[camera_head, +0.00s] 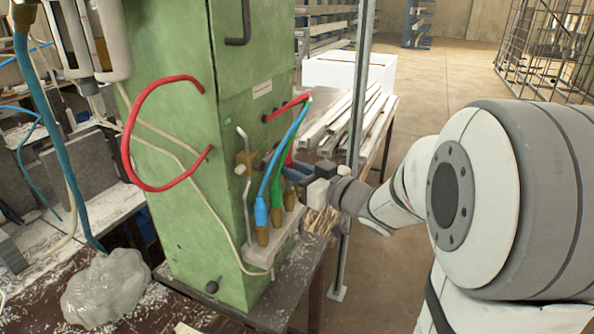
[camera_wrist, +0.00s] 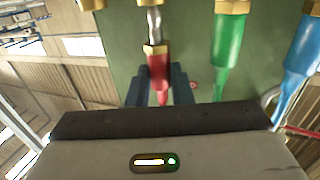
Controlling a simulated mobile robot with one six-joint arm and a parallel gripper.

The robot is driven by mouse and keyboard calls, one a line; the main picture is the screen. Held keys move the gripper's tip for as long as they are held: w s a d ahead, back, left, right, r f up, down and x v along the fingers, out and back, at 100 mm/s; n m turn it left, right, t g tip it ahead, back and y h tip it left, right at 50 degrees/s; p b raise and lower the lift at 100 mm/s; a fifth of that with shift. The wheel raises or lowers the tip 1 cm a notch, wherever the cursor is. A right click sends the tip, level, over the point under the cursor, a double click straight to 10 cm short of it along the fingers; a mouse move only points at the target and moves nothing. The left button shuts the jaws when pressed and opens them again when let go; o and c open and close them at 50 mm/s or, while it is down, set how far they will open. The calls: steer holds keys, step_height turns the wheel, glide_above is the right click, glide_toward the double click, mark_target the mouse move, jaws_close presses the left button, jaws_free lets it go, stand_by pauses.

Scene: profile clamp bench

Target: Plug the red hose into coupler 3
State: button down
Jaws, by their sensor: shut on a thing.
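The red hose ends in a red sleeve (camera_wrist: 158,72) with a brass nut and a steel plug tip in the wrist view. My gripper (camera_wrist: 160,80) is shut on the red sleeve, one dark finger on each side. In the head view my gripper (camera_head: 296,172) is beside the green cabinet, and the red hose (camera_head: 287,107) arches down to it. A brass coupler (camera_head: 289,199) stands beside the green hose on the pale block (camera_head: 274,243). The plug tip points to brass at the wrist view's top edge; I cannot tell whether they touch. No coupler numbers are readable.
The blue hose (camera_head: 262,212) and green hose (camera_head: 276,190) stand in brass couplers close by. The green cabinet (camera_head: 190,225) rises behind them, with a red looped handle or hose (camera_head: 128,140) on its side. A metal post (camera_head: 357,100) stands near my arm.

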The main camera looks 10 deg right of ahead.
steer(key=shift+f+b, duration=1.4)
steer(key=shift+f, duration=0.35)
stand_by(2.2)
steer(key=c, duration=1.2)
jaws_free()
steer(key=p+v, duration=0.1)
steer(key=v, duration=0.8)
stand_by(0.6)
